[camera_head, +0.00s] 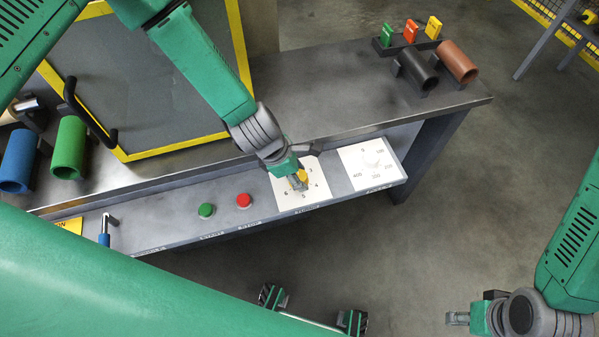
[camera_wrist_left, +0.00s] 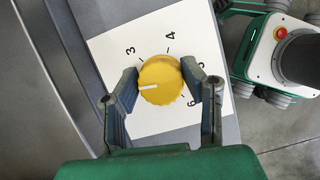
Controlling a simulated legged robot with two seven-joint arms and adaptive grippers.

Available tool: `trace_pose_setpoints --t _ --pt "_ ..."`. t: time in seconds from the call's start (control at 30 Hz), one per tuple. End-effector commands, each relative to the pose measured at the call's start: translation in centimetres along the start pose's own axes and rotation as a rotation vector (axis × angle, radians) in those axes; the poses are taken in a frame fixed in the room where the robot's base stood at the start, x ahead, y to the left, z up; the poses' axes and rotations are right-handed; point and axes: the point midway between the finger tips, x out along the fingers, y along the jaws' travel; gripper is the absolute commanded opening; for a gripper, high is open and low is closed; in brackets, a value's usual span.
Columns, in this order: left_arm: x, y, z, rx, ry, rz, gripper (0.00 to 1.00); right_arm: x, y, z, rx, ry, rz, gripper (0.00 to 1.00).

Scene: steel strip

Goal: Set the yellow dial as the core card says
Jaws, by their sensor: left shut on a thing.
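The yellow dial (camera_wrist_left: 161,80) sits on a white numbered plate (camera_wrist_left: 112,46) on the sloped front panel. Its white pointer mark points left and slightly down in the left wrist view, toward the left finger. The numerals 3, 4 and 6 are readable; others are partly or wholly hidden by the fingers. My left gripper (camera_wrist_left: 163,100) is shut on the dial, one finger on each side. The dial also shows in the head view (camera_head: 301,176). My right gripper (camera_head: 457,318) is at the lower right, away from the bench. I cannot make out a readable core card.
A white dial (camera_head: 373,160) is right of the yellow one. Red (camera_head: 243,200) and green (camera_head: 206,210) buttons are left of it. Green, orange and yellow tags (camera_head: 411,31) and black (camera_head: 416,68) and brown (camera_head: 458,62) tubes stand at the back right. Blue and green tubes (camera_head: 69,148) lie left.

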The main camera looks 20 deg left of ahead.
Motion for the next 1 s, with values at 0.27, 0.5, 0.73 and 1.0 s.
trace_pose_setpoints --t 0.27,0.5,0.73,1.0 --pt "-0.11 0.26 -0.06 0.224 0.004 -0.087 0.08 -0.82 0.02 -0.04 0.000 0.000 0.000 0.40" --pt "-0.05 0.28 -0.06 0.435 0.005 -0.174 0.08 -1.02 0.02 -0.05 0.000 0.000 0.000 0.40" --pt "0.02 0.36 -0.11 0.639 0.006 -0.257 0.08 -0.82 0.02 -0.04 0.000 0.000 0.000 0.40" --pt "0.07 0.43 -0.09 0.875 0.007 -0.354 0.08 -0.23 0.01 -0.01 0.000 0.000 0.000 0.40"
